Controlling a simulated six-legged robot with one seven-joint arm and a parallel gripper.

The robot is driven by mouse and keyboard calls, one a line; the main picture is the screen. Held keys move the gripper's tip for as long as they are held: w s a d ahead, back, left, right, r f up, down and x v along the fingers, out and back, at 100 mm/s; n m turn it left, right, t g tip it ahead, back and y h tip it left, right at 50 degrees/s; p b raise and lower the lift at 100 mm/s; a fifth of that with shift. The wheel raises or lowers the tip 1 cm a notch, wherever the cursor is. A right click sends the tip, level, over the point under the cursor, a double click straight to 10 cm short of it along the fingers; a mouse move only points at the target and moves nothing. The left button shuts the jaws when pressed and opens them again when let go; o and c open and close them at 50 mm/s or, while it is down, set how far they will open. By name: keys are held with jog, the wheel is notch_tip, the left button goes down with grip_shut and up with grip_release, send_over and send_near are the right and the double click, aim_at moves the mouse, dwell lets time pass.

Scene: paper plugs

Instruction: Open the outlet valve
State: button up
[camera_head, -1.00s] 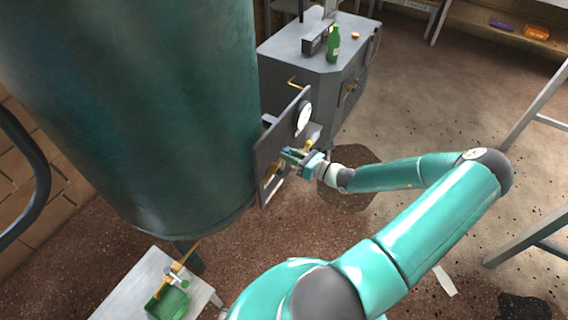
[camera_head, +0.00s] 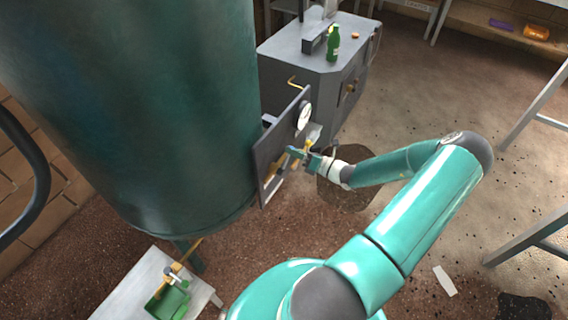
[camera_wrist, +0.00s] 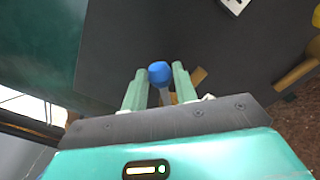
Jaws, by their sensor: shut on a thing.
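My gripper (camera_head: 298,156) is at the dark panel (camera_head: 268,150) on the right side of the big green tank (camera_head: 140,100). In the wrist view the green fingers (camera_wrist: 158,80) are shut on a blue ball knob (camera_wrist: 160,71) on a light lever in front of the panel. A brass fitting (camera_wrist: 196,77) shows behind the right finger. In the head view my gripper hides most of this lever. Another brass valve (camera_head: 176,270) is on a pipe under the tank, above a green tray (camera_head: 168,303). I cannot tell from labels which valve is the outlet.
A round white gauge (camera_head: 304,114) is on the panel above my gripper. A grey cabinet (camera_head: 300,75) with a green bottle (camera_head: 333,45) on top stands behind. A small light table (camera_head: 128,290) holds the tray. Floor at right is mostly open.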

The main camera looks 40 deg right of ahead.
jog(key=shift+w+d+f+m, duration=0.1)
jog(key=shift+d+f+m, duration=0.35)
jog(key=shift+m, duration=0.35)
jog(key=shift+w+d+f+m, duration=0.1)
jog(key=shift+d+f+m, duration=0.1)
jog(key=shift+f+m, duration=0.45)
jog(key=shift+r+m, duration=0.1)
jog(key=shift+m, duration=0.15)
jog(key=shift+w+d+f+m, duration=0.1)
jog(key=shift+d+f+m, duration=0.1)
jog(key=shift+f+m, duration=0.45)
jog(key=shift+w+d+f+m, duration=0.15)
jog(key=shift+f+m, duration=0.2)
jog(key=shift+m, duration=0.5)
jog(key=shift+s, duration=0.1)
jog(key=shift+f+m, duration=0.9)
jog(key=shift+m, duration=0.3)
jog(key=o, duration=0.8)
jog(key=shift+d, duration=0.1)
jog(key=shift+c, duration=0.2)
